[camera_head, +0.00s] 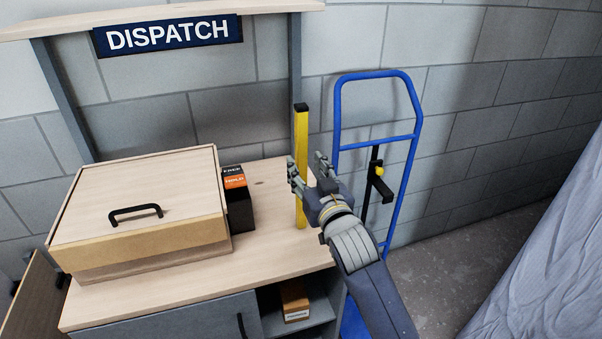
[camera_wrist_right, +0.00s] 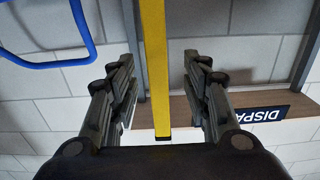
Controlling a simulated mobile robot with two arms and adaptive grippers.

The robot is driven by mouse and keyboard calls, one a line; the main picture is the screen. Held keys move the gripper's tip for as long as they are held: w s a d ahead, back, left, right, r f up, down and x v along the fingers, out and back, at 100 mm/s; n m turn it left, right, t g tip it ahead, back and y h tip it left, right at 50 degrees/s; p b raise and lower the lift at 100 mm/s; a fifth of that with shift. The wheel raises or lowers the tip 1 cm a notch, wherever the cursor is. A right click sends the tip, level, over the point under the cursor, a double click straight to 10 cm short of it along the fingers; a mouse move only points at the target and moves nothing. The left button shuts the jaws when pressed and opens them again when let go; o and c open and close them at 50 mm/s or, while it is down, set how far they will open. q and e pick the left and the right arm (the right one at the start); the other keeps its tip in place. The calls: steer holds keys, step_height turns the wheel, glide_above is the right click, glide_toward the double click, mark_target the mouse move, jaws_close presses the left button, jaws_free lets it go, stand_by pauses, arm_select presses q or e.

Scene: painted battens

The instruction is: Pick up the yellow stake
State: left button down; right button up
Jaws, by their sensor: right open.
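The yellow stake (camera_head: 301,130) stands upright on the wooden top of the cabinet, near its right end; its upper tip is black. My right gripper (camera_head: 307,168) is open, level with the middle of the stake, and one finger hides a little of it. In the right wrist view the stake (camera_wrist_right: 154,50) runs between the two spread fingers (camera_wrist_right: 158,68), with gaps on both sides. The jaws are not closed on it. My left gripper is in neither view.
A lidded wooden box (camera_head: 140,205) and a black box with an orange label (camera_head: 237,200) stand left of the stake. A blue hand truck (camera_head: 337,115) leans behind on the right. A post (camera_head: 296,70) rises behind the stake. The cabinet top (camera_head: 270,255) is clear in front.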

mark_target(303, 158)
steer(key=shift+w+a+r, duration=0.1)
steer(key=shift+w+r, duration=0.05)
steer(key=shift+w, duration=0.3)
steer(key=shift+p+x, duration=0.7)
steer(key=shift+x, duration=1.5)
jaws_close()
